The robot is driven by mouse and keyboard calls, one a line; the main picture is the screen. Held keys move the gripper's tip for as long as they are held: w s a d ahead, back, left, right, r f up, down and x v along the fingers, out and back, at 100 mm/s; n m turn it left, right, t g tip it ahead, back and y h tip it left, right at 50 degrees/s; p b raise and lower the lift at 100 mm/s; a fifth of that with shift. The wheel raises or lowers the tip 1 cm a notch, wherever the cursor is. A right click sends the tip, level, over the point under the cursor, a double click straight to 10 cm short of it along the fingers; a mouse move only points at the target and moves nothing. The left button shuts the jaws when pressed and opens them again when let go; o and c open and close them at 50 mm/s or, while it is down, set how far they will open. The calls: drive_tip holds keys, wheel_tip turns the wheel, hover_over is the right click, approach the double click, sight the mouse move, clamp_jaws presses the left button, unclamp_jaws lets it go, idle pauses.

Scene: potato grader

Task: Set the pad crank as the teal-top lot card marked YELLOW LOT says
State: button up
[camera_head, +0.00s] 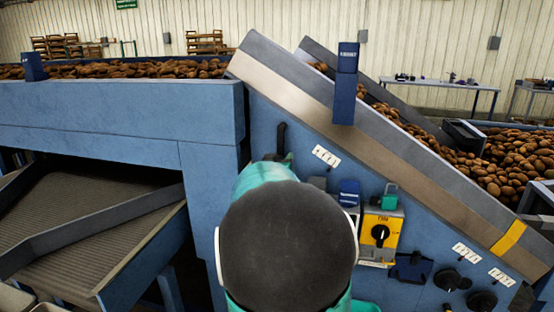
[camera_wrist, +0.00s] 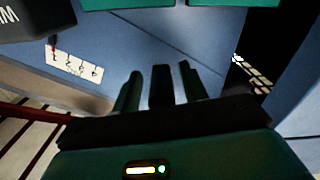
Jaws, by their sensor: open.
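My gripper (camera_wrist: 160,76) is open in the wrist view, in front of the blue machine side. A dark upright shape (camera_wrist: 160,86) shows between its fingers; I cannot tell whether it is a handle or part of my gripper. A white scale plate (camera_wrist: 73,64) with several marks is to its upper left. In the head view my arm hides the gripper. A dark lever (camera_head: 281,136) stands beside a white scale plate (camera_head: 326,156); I cannot tell whether it is the pad crank. I cannot make out a teal-top card marked YELLOW LOT.
A yellow box (camera_head: 381,232) with a black rotary switch and a teal piece (camera_head: 389,198) on top is right of my arm. Two black knobs (camera_head: 450,280) (camera_head: 481,301) sit lower right below scale plates. Potatoes (camera_head: 510,163) fill the inclined conveyor. A dark tray (camera_head: 90,215) lies left.

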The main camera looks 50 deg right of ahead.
drive_tip(key=shift+w+d, duration=0.3)
drive_tip(key=shift+d, duration=0.2)
drive_tip(key=shift+c, duration=0.4)
clamp_jaws()
drive_tip(key=shift+w+a+m, duration=0.25)
drive_tip(key=shift+w+m, duration=0.05)
drive_tip(key=shift+w, duration=0.1)
drive_tip(key=shift+w+a+r+m, duration=0.1)
drive_tip(key=shift+w+a+m, duration=0.1)
drive_tip(key=shift+w+m, duration=0.25)
drive_tip(key=shift+w+a+r+m, duration=0.15)
drive_tip(key=shift+w+m, duration=0.2)
drive_tip(key=shift+m, duration=0.2)
drive_tip(key=shift+w+a+r+m, duration=0.25)
drive_tip(key=shift+w+m, duration=0.3)
drive_tip(key=shift+m, duration=0.35)
drive_tip(key=shift+w+a+r+m, duration=0.25)
drive_tip(key=shift+w+m, duration=0.25)
drive_tip(key=shift+m, duration=0.4)
